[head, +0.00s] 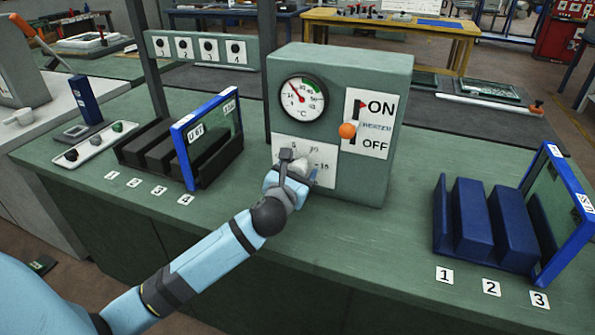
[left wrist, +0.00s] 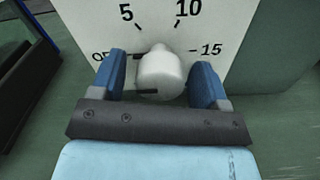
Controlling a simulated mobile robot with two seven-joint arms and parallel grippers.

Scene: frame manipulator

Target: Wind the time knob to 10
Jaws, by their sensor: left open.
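The white time knob (left wrist: 162,72) sits on a white dial plate (left wrist: 225,28) marked 5, 10 and 15, with a partly covered label at its left. A short dark mark shows low on the knob; I cannot tell for sure which number the knob points at. My left gripper (left wrist: 158,76) is open, with one blue finger on each side of the knob and a visible gap to each. In the head view, my left gripper (head: 289,165) is at the dial plate (head: 324,176) on the green box's front and hides part of the knob.
The green box (head: 356,75) carries a temperature gauge (head: 302,98) and an ON/OFF heater switch with an orange ball (head: 347,131). A black rack with a blue frame (head: 180,150) stands left, a blue rack (head: 485,225) right. The bench front is clear.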

